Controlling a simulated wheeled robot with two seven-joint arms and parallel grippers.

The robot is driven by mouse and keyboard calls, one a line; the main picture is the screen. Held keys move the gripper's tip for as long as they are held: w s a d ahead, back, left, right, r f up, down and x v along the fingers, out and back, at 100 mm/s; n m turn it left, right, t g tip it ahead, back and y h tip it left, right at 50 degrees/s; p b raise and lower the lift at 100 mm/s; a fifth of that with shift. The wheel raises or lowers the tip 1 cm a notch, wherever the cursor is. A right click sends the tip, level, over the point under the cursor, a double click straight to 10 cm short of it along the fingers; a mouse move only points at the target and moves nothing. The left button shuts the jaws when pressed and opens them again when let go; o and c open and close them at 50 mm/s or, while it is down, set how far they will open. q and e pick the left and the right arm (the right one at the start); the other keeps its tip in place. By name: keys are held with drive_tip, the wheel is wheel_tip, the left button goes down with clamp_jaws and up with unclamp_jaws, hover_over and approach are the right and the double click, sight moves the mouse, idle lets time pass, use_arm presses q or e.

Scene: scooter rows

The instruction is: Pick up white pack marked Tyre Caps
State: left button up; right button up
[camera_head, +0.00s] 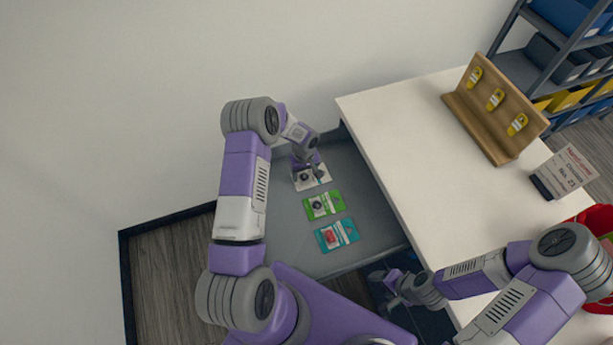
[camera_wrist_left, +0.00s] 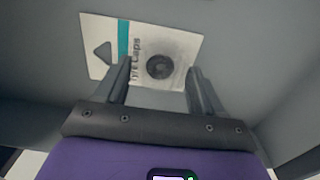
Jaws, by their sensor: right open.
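The white pack marked Tyre Caps (camera_head: 304,183) lies at the far end of the grey surface, partly covered by my left gripper (camera_head: 312,172). In the left wrist view the pack (camera_wrist_left: 152,45) shows a teal band, a dark triangle and a round black part in a clear window. The left gripper (camera_wrist_left: 159,72) is open, its fingers apart over the near part of the pack; I cannot tell whether they touch it. My right gripper (camera_head: 383,288) is open and empty, low beside the white table's near corner.
A green pack (camera_head: 323,205) and a teal pack with a red item (camera_head: 337,235) lie in a row nearer me. The white table (camera_head: 420,150) stands to the right, with a wooden rack (camera_head: 497,110) of yellow items, a sign (camera_head: 566,170) and a red basket (camera_head: 599,222).

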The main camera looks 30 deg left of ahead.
use_arm(q)
drive_tip(key=c, duration=1)
drive_tip(key=shift+c, duration=0.2)
